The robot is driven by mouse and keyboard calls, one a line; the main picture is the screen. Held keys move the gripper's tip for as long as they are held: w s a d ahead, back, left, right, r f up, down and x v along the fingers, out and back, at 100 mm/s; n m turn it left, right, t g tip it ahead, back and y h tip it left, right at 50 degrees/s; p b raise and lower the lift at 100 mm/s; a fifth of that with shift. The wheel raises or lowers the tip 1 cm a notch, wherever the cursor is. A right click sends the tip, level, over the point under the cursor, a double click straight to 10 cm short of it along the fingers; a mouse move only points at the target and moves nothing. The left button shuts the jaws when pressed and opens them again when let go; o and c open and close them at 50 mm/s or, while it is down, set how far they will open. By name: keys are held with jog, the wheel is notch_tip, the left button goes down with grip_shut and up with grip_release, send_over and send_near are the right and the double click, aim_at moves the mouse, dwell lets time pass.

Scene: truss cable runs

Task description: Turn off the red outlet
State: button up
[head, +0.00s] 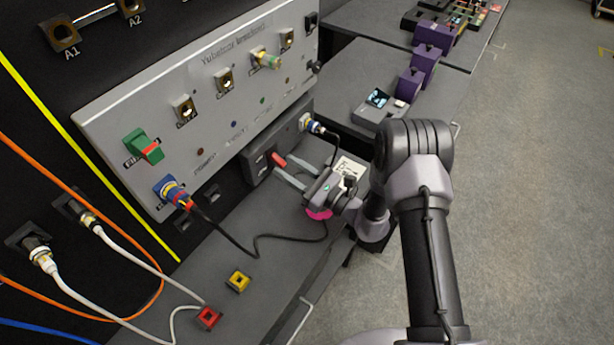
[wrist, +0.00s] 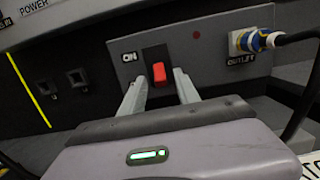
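The outlet box (wrist: 212,62) is a grey panel with a red dot, an ON label and a red rocker switch (wrist: 158,74) in a black frame. The box (head: 257,163) and the red switch (head: 278,160) also show in the head view, low below the long panel. A blue and yellow plug (wrist: 258,40) with a black cable sits in the socket marked OUTLET. My gripper (wrist: 160,80) is open and empty, with one finger on each side of the switch in the wrist view. I cannot tell whether the fingertips touch the box.
Floor is clear at right.

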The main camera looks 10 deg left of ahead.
jog(key=p+v, duration=0.2)
jog(key=v, duration=1.4)
jog(key=shift+s+d, duration=0.2)
